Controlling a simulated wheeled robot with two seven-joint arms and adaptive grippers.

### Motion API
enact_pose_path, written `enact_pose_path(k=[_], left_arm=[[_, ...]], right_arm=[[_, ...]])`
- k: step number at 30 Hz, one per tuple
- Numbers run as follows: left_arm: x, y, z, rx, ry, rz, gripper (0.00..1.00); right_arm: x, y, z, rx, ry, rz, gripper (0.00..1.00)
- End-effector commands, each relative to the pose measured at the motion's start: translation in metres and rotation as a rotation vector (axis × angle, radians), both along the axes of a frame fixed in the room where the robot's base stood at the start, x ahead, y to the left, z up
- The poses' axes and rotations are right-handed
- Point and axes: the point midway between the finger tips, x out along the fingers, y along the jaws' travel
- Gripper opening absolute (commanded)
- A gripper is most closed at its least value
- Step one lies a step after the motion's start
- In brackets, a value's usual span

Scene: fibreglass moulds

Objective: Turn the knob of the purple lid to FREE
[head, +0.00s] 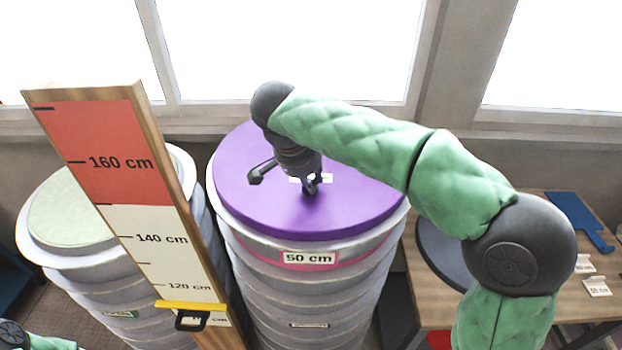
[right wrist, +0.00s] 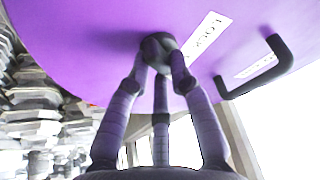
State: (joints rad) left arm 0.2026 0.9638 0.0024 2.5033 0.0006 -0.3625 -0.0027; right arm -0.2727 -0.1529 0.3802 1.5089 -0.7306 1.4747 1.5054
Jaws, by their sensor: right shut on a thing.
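The purple lid (head: 350,205) covers the top of a tall, ribbed grey mould marked 50 cm. My right gripper (head: 308,183) reaches down onto the lid from above. In the right wrist view, its fingers (right wrist: 160,65) close around a small dark round knob (right wrist: 158,42) on the lid (right wrist: 90,35). A white label (right wrist: 206,35) with lettering lies beside the knob; the lettering is too skewed to read surely. A black bar handle (right wrist: 265,72) stands on the lid, apart from the fingers, by a second white label. In the head view the gripper mostly hides the knob. My left gripper is out of view.
A wooden height board (head: 125,180) with a yellow slider (head: 190,306) stands close at the left of the mould. Behind it is another ribbed mould with a pale green top (head: 70,215). A wooden table (head: 530,203) stands at the right. Windows line the back.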

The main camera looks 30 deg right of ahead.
Motion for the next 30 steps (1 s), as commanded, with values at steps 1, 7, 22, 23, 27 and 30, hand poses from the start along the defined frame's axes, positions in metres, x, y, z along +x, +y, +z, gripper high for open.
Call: enact_pose_path(k=[1,7,22,23,27,30], left_arm=[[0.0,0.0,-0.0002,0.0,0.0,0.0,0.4],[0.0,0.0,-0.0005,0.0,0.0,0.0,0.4],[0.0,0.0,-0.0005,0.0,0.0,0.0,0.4],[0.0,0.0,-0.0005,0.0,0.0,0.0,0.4],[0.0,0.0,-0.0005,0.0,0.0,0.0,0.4],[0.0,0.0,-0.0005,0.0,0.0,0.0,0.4]], right_arm=[[0.0002,0.0005,-0.0006,0.001,0.001,-0.017,0.0],[0.0001,0.0007,-0.0005,0.001,0.001,-0.058,0.0],[0.0,0.0007,-0.0007,0.0,0.002,-0.067,0.33],[0.0,0.0007,-0.0007,0.0,0.002,-0.067,0.42],[0.0,0.0007,-0.0006,0.001,0.001,-0.066,0.46],[0.0,0.0006,-0.0005,0.001,0.001,-0.066,0.46]])
